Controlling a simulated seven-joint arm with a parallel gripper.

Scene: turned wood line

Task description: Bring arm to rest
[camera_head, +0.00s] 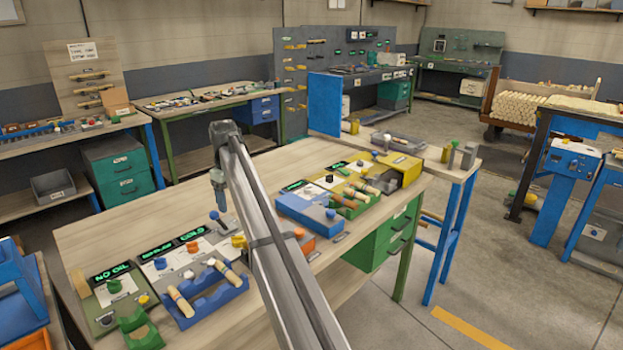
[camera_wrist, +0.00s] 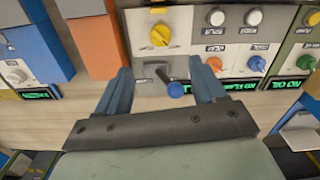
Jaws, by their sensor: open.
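My gripper (camera_head: 218,200) hangs over the workbench (camera_head: 105,235), beyond the row of control panels in the head view. In the wrist view my gripper (camera_wrist: 161,68) shows two blue fingers spread apart, with nothing held between them. A small lever with a blue ball (camera_wrist: 175,89) lies in the gap between the fingers; it does not look gripped. The blue ball also shows just below my gripper in the head view (camera_head: 213,215). My arm link crosses the middle of the head view and hides part of the bench.
Panels with green lit signs (camera_head: 112,271) and knobs line the bench. A blue rack (camera_head: 212,303) with wooden pieces stands in front. A blue box (camera_head: 308,212) and a yellow box (camera_head: 400,168) stand to the right. Bare bench top lies behind the panels.

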